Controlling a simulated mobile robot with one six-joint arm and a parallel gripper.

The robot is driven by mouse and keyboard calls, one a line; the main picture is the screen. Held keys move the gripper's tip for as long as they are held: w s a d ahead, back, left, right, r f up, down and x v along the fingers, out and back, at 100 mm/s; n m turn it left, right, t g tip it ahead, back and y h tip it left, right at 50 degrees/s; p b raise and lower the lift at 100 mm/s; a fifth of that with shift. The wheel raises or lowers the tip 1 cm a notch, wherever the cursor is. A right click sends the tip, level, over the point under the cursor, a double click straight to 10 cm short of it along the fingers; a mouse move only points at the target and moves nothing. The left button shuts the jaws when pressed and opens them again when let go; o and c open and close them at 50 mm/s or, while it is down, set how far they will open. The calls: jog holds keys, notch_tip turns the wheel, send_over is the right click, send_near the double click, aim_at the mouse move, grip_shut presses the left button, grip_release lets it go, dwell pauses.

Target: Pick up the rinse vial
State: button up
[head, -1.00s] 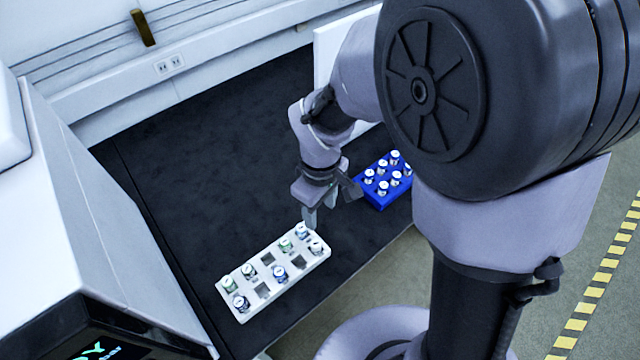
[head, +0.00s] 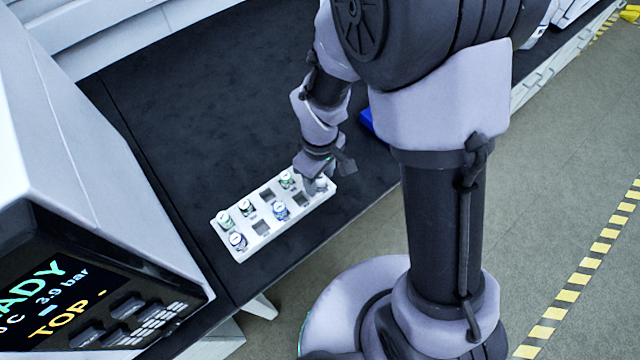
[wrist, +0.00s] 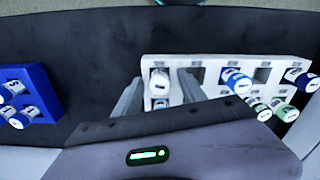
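A white rack (head: 262,240) on the black bench holds several small capped vials; it also shows in the wrist view (wrist: 217,66). My gripper (head: 314,188) is low over the rack's right end. In the wrist view, my gripper (wrist: 160,80) is open, with one finger on each side of a white-capped vial (wrist: 159,83) standing in an end slot. A gap shows between each finger and this vial. In the head view that vial (head: 321,184) is partly hidden by my gripper. The labels are too small to read, so I cannot confirm which is the rinse vial.
Blue-capped vials (wrist: 236,82) and a green vial (wrist: 285,112) stand elsewhere in the white rack, among empty slots. A blue rack (wrist: 40,85) with several vials lies left in the wrist view. An instrument with a display (head: 50,300) stands at left. The bench behind is clear.

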grip_shut()
